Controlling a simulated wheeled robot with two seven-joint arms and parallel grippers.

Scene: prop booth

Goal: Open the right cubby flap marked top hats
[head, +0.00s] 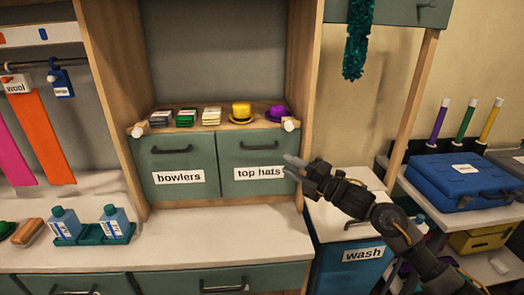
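The right cubby flap (237,158) is a grey-green panel in the wooden cabinet, with a dark bar handle (260,147) near its top and a white "top hats" label (256,173). It looks closed, flush with the flap beside it. My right gripper (289,165) reaches in from the right, its fingertips in front of the flap's right edge, by the end of the label. Its two fingers are apart with nothing between them. I cannot tell whether they touch the flap. My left gripper is out of view.
The "bowlers" flap (172,160) is closed on the left. Small hats (241,112) and stacks stand on the shelf above. Round pale knobs (290,124) stick out at the shelf's ends. The counter (220,235) below is clear; bottles in a teal tray (105,236) stand left.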

